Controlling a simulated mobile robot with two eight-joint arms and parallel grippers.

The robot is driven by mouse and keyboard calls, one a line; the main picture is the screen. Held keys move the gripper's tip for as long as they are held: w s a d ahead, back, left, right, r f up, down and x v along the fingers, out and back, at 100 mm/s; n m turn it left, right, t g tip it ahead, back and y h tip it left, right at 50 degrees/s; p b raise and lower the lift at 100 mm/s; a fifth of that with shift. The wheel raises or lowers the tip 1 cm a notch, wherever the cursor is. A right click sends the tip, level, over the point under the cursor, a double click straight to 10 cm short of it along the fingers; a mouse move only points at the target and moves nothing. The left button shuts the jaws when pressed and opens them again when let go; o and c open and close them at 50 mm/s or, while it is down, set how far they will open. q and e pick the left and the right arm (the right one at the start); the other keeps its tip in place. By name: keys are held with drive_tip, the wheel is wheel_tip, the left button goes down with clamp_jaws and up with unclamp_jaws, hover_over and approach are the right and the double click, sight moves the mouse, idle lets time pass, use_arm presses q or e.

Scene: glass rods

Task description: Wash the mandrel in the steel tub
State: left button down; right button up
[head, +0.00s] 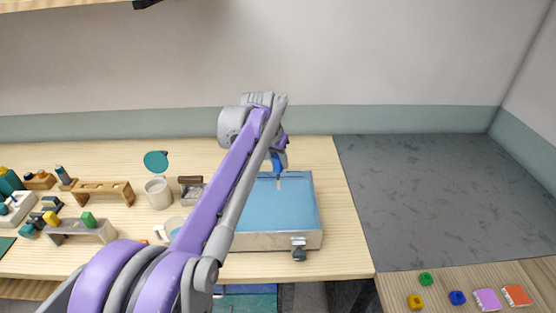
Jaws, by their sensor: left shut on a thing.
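The steel tub (262,242) stands on the wooden table and holds blue water. Its left part is hidden behind my left arm. My left gripper (277,156) is over the far part of the tub, partly hidden by its own arm, and is shut on the mandrel (279,178). The mandrel shows as a blue piece with a thin tip pointing down at the water. I cannot tell whether the tip touches the water. My right gripper is not in view.
Left of the tub are a mug (158,193), a wooden rack (103,191), a grey rack (83,232) and several small blocks. A dark tap (299,251) juts from the tub's front. Coloured pieces lie on another table (450,284) at lower right.

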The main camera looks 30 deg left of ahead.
use_arm(q)
drive_tip(key=shift+a+f+b, duration=0.1)
drive_tip(key=shift+f+b, duration=0.2)
drive_tip(key=shift+f, duration=0.35)
wheel_tip(320, 180, down, 14)
drive_tip(key=b, duration=0.6)
drive_tip(key=shift+r, duration=0.2)
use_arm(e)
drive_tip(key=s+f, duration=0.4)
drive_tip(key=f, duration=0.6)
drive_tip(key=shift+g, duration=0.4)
use_arm(q)
drive_tip(key=shift+s, duration=0.1)
drive_tip(key=shift+s+a, duration=1.25)
drive_tip(key=shift+a, duration=0.85)
drive_tip(key=shift+w+d+p, duration=0.15)
drive_tip(key=shift+w+d, duration=0.3)
drive_tip(key=shift+d, duration=0.25)
drive_tip(key=shift+w+d+p, duration=0.1)
drive_tip(key=shift+w+d, duration=0.3)
drive_tip(key=shift+d, duration=0.35)
drive_tip(key=shift+w+d+p, duration=0.15)
drive_tip(key=shift+w+d, duration=0.3)
drive_tip(key=shift+d, duration=0.25)
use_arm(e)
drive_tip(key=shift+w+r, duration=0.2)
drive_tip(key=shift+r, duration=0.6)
